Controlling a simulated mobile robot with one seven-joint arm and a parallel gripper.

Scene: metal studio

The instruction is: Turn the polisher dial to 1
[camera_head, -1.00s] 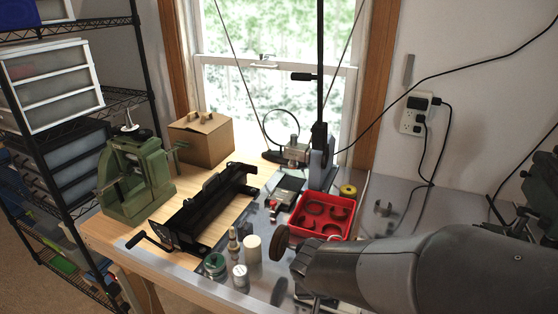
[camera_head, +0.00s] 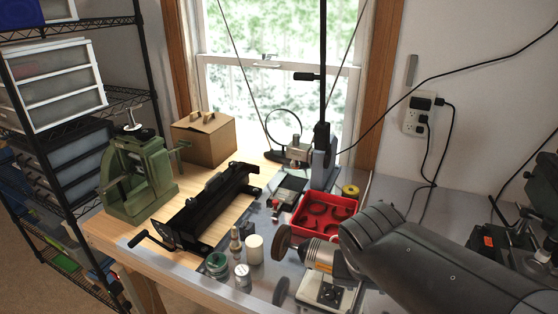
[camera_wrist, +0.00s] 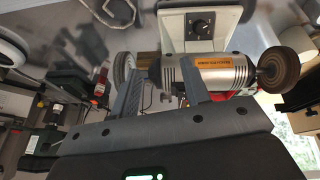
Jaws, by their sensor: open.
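The polisher (camera_head: 318,254) is a silver motor with an orange label and round wheels at its ends, on a pale base. In the wrist view the motor (camera_wrist: 208,74) lies across the top, with a brown wheel (camera_wrist: 284,68) at right and a grey wheel at left. Its black dial (camera_wrist: 202,26) sits on the pale base plate (camera_wrist: 174,40); its setting is too small to read. My gripper (camera_wrist: 160,80) is open and empty, its fingers apart and pointing towards the motor, with the dial beyond. Whether they touch it I cannot tell. The head view hides the fingers.
A red tray (camera_head: 322,213) stands behind the polisher. A white jar (camera_head: 254,249), a green-lidded jar (camera_head: 216,265) and small bottles stand to its left. A black hand-cranked machine (camera_head: 205,210) and a green press (camera_head: 138,178) are farther left on the bench.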

